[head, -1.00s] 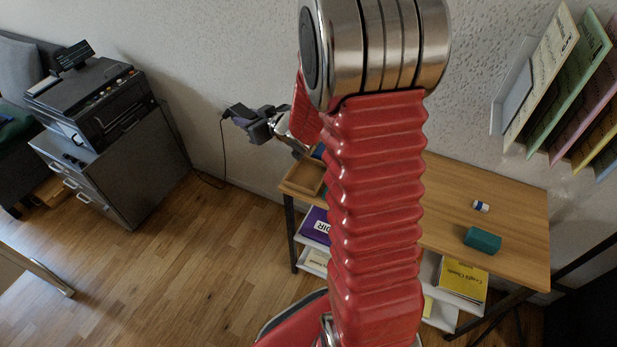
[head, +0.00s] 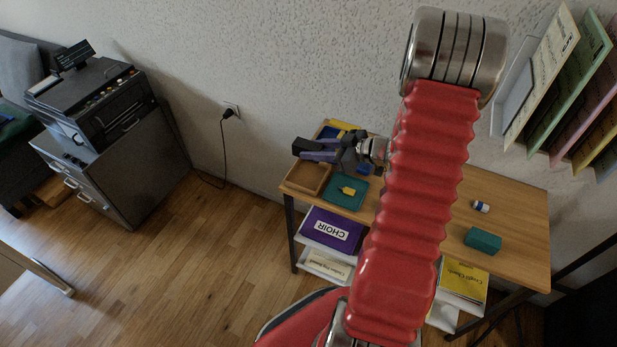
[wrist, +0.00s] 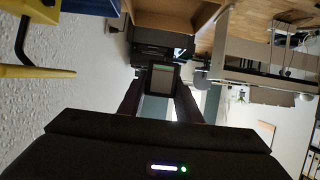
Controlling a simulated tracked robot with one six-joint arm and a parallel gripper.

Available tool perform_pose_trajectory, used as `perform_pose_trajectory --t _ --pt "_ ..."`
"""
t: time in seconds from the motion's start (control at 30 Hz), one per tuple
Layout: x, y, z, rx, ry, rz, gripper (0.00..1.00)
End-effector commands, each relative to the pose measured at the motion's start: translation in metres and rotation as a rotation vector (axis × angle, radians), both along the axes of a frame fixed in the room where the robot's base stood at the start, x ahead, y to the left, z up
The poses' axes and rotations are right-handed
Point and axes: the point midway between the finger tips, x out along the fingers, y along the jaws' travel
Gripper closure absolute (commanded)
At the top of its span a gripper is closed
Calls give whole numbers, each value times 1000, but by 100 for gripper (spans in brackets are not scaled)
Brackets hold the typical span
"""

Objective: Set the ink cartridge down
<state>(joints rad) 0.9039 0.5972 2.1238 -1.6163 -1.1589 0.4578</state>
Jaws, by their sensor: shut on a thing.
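My gripper (head: 302,150) is in the head view above the left end of the wooden table (head: 515,215), over the back of the wooden tray. In the wrist view my gripper (wrist: 160,92) is shut on the ink cartridge (wrist: 162,78), a small dark block with a greyish-green face. The cartridge is held between the fingertips, clear of the table. In the head view it is hard to tell from the dark fingers.
A wooden tray (head: 299,187) and a teal tray (head: 342,203) holding a small yellow item (head: 347,190) sit at the table's left end. A blue-and-yellow item (head: 341,126) is behind. A teal block (head: 482,238) and a white-and-blue piece (head: 481,206) lie at the right.

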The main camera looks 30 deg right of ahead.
Motion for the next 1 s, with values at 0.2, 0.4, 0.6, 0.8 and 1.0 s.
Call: perform_pose_trajectory --t 0.2,0.4,0.6,0.8,1.0 --pt "0 0 0 0 0 -1 91" --pt "1 0 -10 1 2 -1 91" --pt "1 0 -38 2 3 -2 91" --pt "1 0 -57 0 1 -1 91" --pt "1 0 -58 -2 0 -1 91"
